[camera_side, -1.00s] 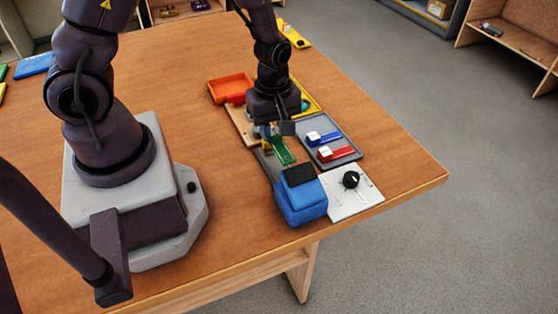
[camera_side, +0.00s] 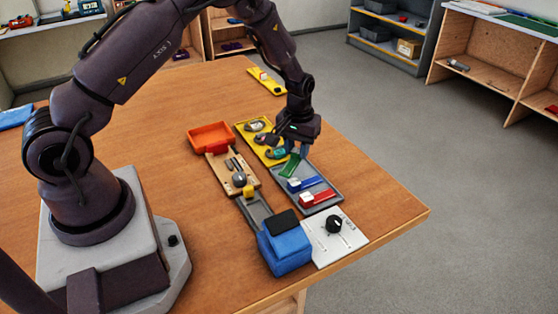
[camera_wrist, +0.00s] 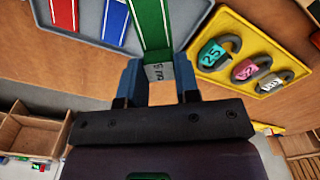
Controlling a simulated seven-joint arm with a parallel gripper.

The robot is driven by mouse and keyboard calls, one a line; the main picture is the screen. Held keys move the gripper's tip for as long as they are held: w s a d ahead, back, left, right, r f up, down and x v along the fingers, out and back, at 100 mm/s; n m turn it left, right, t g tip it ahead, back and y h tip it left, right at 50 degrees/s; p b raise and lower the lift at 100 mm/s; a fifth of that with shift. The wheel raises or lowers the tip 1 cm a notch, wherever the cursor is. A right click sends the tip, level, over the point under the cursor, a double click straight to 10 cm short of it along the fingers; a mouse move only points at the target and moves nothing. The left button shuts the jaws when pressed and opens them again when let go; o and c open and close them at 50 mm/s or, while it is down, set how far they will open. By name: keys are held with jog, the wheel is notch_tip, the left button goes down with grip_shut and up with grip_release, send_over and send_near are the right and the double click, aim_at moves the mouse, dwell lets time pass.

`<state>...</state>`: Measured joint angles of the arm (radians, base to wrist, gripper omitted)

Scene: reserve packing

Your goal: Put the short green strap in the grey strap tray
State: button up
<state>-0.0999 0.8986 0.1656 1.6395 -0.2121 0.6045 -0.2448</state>
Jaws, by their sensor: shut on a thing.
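The green strap (camera_side: 290,167) is in my gripper (camera_side: 298,147), held by its pale tagged end. In the wrist view, the fingers (camera_wrist: 158,80) close on both sides of that tag, and the green band (camera_wrist: 151,25) extends away over the grey strap tray (camera_wrist: 190,22). In the side view, the strap is at the far-left end of the grey strap tray (camera_side: 329,183). I cannot tell whether it touches the tray. A blue strap (camera_side: 305,183) and a red strap (camera_side: 320,197) lie in the tray, parallel to the green one.
A yellow tray (camera_side: 243,128) with numbered padlocks adjoins the far side. A blue box (camera_side: 287,250) and white knob panel (camera_side: 345,240) are in front.

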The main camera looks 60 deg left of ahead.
jog(key=m, duration=0.1)
jog(key=w+m, duration=0.1)
jog(key=w+r+m, duration=0.1)
jog(key=m, duration=0.1)
jog(key=shift+w+a, duration=0.2)
jog(key=shift+a, duration=0.05)
jog(key=shift+w+r+m, duration=0.2)
jog(key=shift+r+m, duration=0.15)
jog(key=shift+m, duration=0.35)
jog(key=shift+s+d+f+m, duration=0.1)
jog(key=shift+s+m, duration=0.05)
jog(key=shift+m, duration=0.75)
send_over(304, 167)
jog(key=shift+f, duration=2.1)
jog(key=shift+f, duration=0.4)
jog(key=shift+f, duration=0.25)
jog(key=o, duration=1.3)
